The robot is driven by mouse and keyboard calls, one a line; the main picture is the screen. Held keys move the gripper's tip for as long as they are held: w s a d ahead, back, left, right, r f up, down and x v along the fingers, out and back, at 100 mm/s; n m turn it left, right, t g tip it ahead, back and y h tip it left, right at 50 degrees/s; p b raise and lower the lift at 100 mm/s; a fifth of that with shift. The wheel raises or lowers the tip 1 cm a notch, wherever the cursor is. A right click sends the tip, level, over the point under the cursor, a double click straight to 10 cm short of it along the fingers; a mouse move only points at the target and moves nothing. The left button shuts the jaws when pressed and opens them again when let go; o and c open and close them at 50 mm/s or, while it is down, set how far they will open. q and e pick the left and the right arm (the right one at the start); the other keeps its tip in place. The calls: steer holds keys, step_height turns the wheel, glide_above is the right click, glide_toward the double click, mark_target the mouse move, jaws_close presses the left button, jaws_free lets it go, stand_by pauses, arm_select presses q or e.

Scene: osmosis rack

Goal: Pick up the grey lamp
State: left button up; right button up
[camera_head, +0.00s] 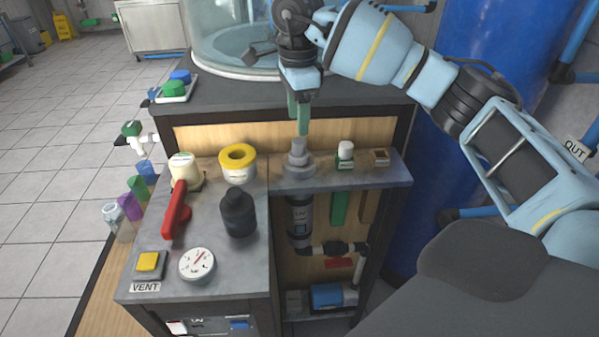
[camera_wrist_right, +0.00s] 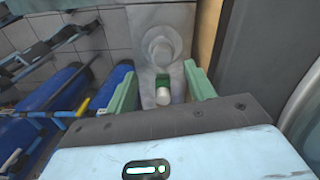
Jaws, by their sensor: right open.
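The grey lamp (camera_head: 297,158) looks to be the stepped grey cap standing upright in the small shelf right of the console. A dark cylinder marked UV (camera_head: 300,215) hangs under the shelf below it. The cap shows as a pale round shape in the right wrist view (camera_wrist_right: 161,45). My right gripper (camera_head: 298,115) hangs just above the cap with its green fingers pointing down. In the wrist view the fingers (camera_wrist_right: 161,72) are apart, with nothing gripped between them. My left gripper is not in view.
A yellow-topped jar (camera_head: 238,163), a black bottle (camera_head: 239,213) and a red handle (camera_head: 176,212) stand to the left. A blue tank (camera_head: 425,190) is at right.

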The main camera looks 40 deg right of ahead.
mark_target(299, 140)
steer(key=shift+d+f, duration=0.15)
steer(key=shift+f, duration=1.5)
steer(key=shift+d+f, duration=0.1)
steer(key=shift+f, duration=1.55)
steer(key=shift+w, duration=0.1)
steer(key=c, duration=0.9)
